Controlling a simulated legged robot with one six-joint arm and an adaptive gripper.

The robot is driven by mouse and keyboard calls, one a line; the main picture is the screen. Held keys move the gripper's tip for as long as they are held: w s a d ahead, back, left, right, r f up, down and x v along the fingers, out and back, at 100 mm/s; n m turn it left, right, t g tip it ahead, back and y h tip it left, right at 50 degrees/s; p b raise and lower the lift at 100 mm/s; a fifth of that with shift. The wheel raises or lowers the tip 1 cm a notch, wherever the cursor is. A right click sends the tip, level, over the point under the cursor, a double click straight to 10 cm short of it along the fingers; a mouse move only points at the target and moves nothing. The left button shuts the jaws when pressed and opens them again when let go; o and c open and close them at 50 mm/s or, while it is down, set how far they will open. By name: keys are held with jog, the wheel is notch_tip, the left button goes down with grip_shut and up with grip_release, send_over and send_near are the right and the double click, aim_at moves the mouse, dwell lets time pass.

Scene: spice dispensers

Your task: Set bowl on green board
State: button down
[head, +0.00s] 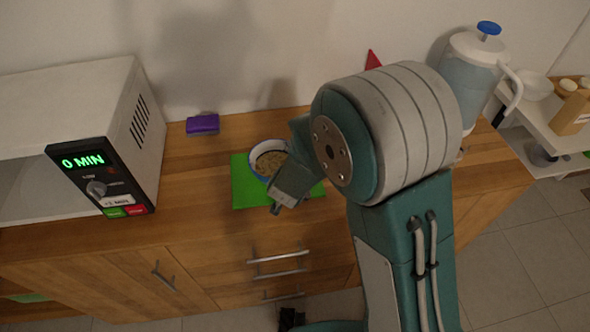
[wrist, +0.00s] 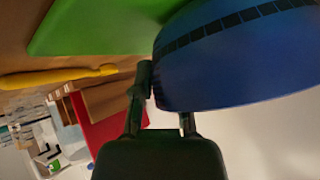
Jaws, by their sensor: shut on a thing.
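The bowl (head: 268,157), white inside with a blue rim and tan contents, is over the green board (head: 242,190) in the head view. Whether it rests on the board or is held just above cannot be told. In the wrist view the blue outside of the bowl (wrist: 235,60) fills the upper right, close to the green board (wrist: 95,28). My gripper (wrist: 163,112) is shut on the bowl at its side. In the head view my arm hides part of the bowl and the board's right side.
A microwave (head: 130,130) stands left on the wooden counter (head: 185,225), with a purple sponge-like block (head: 203,124) behind. A water jug (head: 468,75) stands right, partly behind my arm. In the wrist view, a yellow long object (wrist: 60,77) lies beside the board. Counter left of the board is clear.

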jog(key=shift+a+f, duration=0.2)
jog(key=shift+a, duration=0.05)
jog(key=shift+d, duration=0.1)
jog(key=c, duration=0.7)
grip_release()
jog(key=shift+d, duration=0.15)
jog(key=shift+o, duration=0.2)
jog(key=shift+f, duration=0.1)
jog(key=shift+s+r, duration=0.1)
jog(key=shift+r, duration=0.1)
jog(key=v, duration=1.1)
jog(key=shift+s+r, duration=0.2)
jog(key=shift+s, duration=0.15)
